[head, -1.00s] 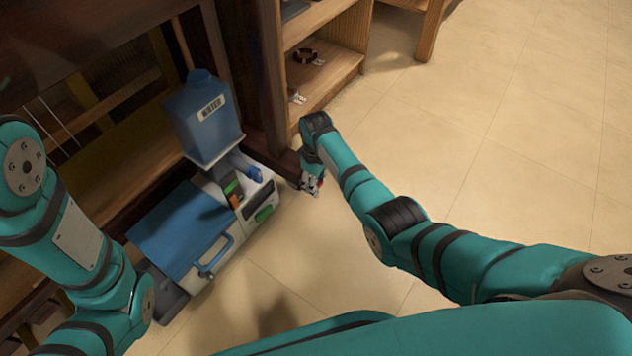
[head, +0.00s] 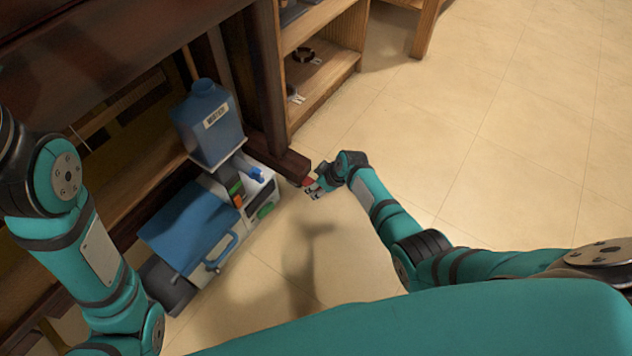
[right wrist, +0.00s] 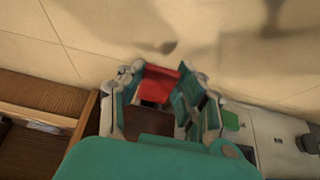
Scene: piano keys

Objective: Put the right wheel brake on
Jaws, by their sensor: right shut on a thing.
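A red brake tab (head: 307,181) shows at the end of the dark wooden foot (head: 285,163) of the piano, low above the floor. My right gripper (head: 313,190) is at this end of the foot. In the right wrist view the red tab (right wrist: 160,80) sits between the fingers of the right gripper (right wrist: 163,85), which is shut on it. The wheel itself is hidden behind the gripper and the foot. My left arm is at the left of the head view, but its gripper is out of view.
A blue water bottle (head: 208,125) stands on a white and blue machine (head: 190,225) left of my right gripper. A wooden shelf (head: 325,75) is behind the foot. The tiled floor (head: 480,140) on the right is clear.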

